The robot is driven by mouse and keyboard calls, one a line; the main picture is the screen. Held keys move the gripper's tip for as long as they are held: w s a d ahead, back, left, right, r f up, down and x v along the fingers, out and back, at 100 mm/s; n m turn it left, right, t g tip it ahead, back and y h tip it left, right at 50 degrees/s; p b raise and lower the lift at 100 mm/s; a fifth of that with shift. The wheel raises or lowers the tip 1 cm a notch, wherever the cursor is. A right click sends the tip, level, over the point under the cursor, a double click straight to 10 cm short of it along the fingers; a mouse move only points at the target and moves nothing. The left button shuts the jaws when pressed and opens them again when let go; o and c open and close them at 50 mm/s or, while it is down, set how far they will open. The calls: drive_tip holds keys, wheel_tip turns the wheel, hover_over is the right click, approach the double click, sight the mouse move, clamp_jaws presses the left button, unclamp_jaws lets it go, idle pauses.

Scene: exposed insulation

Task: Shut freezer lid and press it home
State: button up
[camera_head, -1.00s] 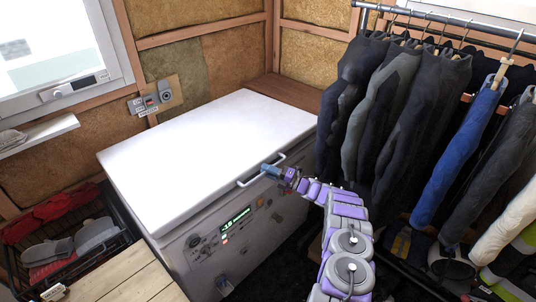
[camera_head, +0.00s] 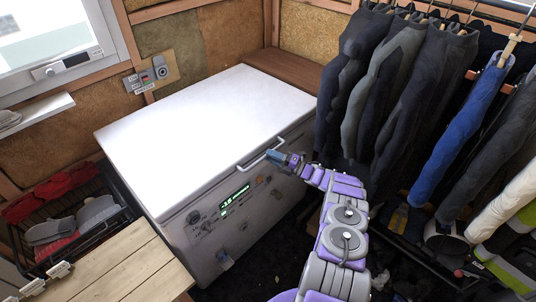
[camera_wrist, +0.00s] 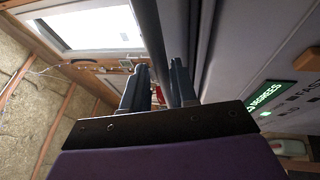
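The white freezer lid (camera_head: 205,130) lies flat over the freezer body (camera_head: 215,240) in the head view; it looks down, but I cannot tell whether its front seam is fully closed. Its bar handle (camera_head: 250,164) runs along the front edge. My gripper (camera_head: 273,155) is at the right part of that handle. In the wrist view my gripper (camera_wrist: 158,85) has its two fingers apart, with the dark handle bar (camera_wrist: 148,35) passing between them and a gap beside it. The lit green display (camera_head: 236,201) is on the freezer front, below the handle.
Hanging clothes (camera_head: 390,95) crowd the right side, close to my arm. A wooden bench top (camera_head: 110,272) and a dark wire basket (camera_head: 75,225) stand at the left. A wall switch panel (camera_head: 150,74) is behind the freezer. Dark, cluttered floor lies below my arm.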

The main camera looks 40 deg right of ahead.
drive_tip(key=v, duration=0.9)
drive_tip(key=shift+s+d, duration=0.25)
drive_tip(key=shift+d, duration=0.05)
drive_tip(key=shift+f, duration=0.15)
